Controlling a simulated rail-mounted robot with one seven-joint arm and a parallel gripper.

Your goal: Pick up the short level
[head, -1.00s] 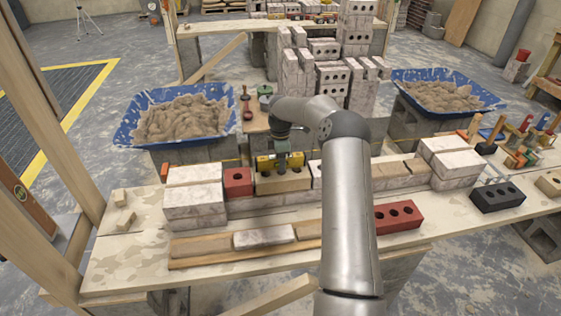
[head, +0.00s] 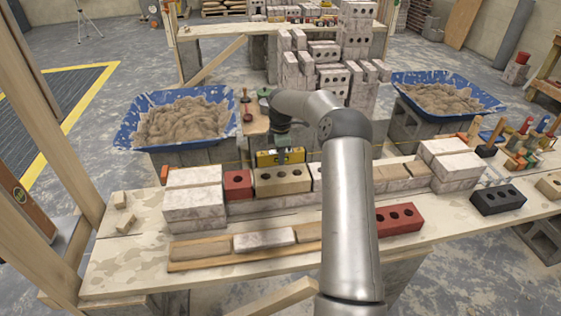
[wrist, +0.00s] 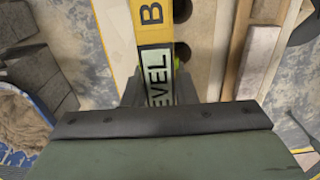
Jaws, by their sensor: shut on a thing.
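The short level is a small yellow bar with dark markings (head: 268,159). In the head view it is just above and behind the tan brick (head: 282,185) in the brick row. My gripper (head: 284,150) is shut on it near its middle. In the wrist view the level (wrist: 145,15) runs up from between the fingers (wrist: 158,92), with a pale label reading "EVEL". My gripper's body hides its lower end there. The brick's dark holes show beside it in the wrist view, and I cannot tell the exact gap beneath it.
A red brick (head: 238,184) adjoins the tan brick on the left, with white blocks (head: 193,208) beyond. Blue mortar tubs (head: 128,132) stand behind the table. Another red brick (head: 398,219) and a black brick (head: 498,199) lie to the right.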

